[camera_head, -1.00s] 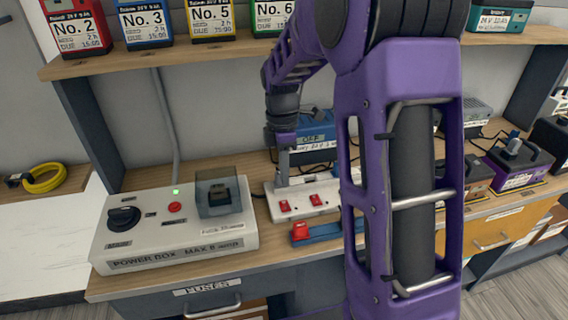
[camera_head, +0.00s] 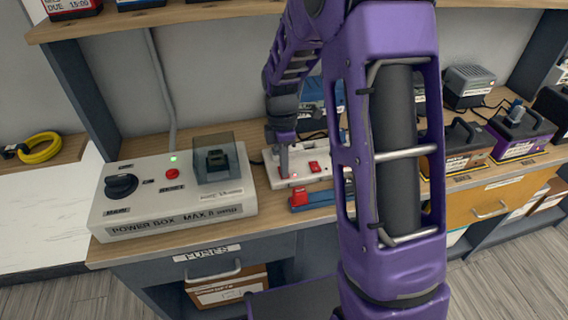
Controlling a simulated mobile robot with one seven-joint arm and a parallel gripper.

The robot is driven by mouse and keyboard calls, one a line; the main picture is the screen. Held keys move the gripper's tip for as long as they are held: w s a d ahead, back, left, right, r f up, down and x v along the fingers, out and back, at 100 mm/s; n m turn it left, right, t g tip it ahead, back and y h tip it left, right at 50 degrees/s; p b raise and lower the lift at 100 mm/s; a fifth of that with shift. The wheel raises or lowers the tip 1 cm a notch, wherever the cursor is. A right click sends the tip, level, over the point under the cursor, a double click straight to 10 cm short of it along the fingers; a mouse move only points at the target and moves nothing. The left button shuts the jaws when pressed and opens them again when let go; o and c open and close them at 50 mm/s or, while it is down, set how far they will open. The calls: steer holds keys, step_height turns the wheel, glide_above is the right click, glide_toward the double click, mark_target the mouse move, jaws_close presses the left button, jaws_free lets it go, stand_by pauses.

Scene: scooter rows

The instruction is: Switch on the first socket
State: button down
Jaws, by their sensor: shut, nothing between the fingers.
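The white socket strip (camera_head: 273,179) lies on the wooden bench, right of the power box. One red switch (camera_head: 315,167) on it shows clearly. The leftmost red switch is mostly hidden behind my gripper (camera_head: 284,174). My gripper points down, shut and empty, with its tip at the leftmost switch. I cannot tell whether it touches the switch or is just above it. The right part of the strip is hidden behind my purple arm.
The power box (camera_head: 175,199) with a black knob, a red button and a lit green lamp stands on the left. A blue tool with a red end (camera_head: 299,198) lies in front of the strip. Battery packs (camera_head: 520,133) stand on the right. A shelf (camera_head: 180,14) overhangs the bench.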

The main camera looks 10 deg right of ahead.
steer(key=shift+f, duration=0.1)
steer(key=shift+w+p, duration=0.4)
steer(key=shift+w, duration=0.35)
steer(key=shift+r, duration=0.3)
steer(key=shift+r+p, duration=0.6)
steer(key=shift+r, duration=0.05)
step_height(320, 180, up, 12)
steer(key=w+p, duration=0.1)
steer(key=p, duration=0.2)
steer(key=shift+w+r, duration=0.2)
steer(key=shift+w, duration=0.15)
steer(key=shift+f, duration=0.1)
